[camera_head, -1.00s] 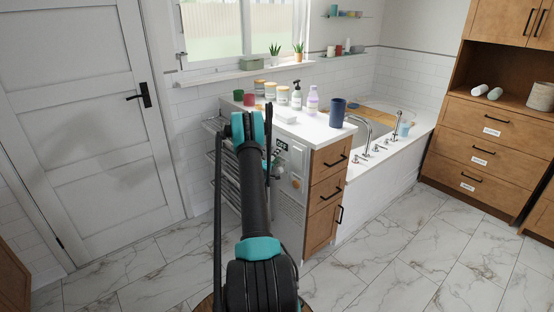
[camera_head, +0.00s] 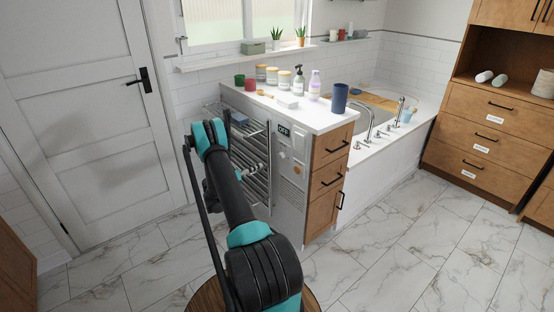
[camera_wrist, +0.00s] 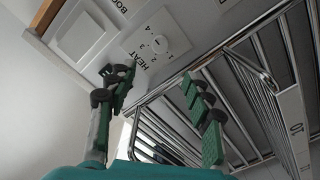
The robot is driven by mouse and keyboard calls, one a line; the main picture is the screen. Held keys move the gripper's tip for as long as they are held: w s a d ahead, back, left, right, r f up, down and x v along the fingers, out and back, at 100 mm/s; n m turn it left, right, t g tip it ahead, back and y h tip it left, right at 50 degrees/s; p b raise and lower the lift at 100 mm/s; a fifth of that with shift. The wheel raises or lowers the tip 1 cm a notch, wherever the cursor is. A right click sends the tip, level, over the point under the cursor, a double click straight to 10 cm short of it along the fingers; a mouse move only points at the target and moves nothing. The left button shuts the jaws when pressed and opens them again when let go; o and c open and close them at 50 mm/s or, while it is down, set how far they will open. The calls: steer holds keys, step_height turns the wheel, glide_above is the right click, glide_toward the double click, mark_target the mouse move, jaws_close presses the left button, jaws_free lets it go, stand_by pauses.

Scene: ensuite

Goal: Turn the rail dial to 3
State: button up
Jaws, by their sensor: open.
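The dial (camera_wrist: 172,42) is a pale round knob on the pale panel (camera_wrist: 205,18) in the wrist view, with small numerals and the word HEAT beside it. I cannot tell which number it points at. My gripper (camera_wrist: 155,80) shows two green fingers spread apart with nothing between them. The dial lies beyond the fingertips, apart from them. In the head view, the cabinet's side panel (camera_head: 289,195) carries a dark OFF display (camera_head: 284,130) and small controls. My arm hides most of the gripper there.
A chrome towel rail (camera_head: 257,180) sticks out left of the panel and crosses the wrist view's right side (camera_wrist: 255,100). A square white plate (camera_wrist: 85,35) sits beside the dial. Bottles and jars stand on the countertop (camera_head: 310,112). The marble floor (camera_head: 400,240) is clear.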

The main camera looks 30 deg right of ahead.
mark_target(280, 156)
steer(key=d, duration=0.9)
steer(key=w+d, duration=0.1)
steer(key=d, duration=0.4)
steer(key=shift+w+d, duration=0.1)
steer(key=shift+d, duration=0.2)
steer(key=c, duration=1.2)
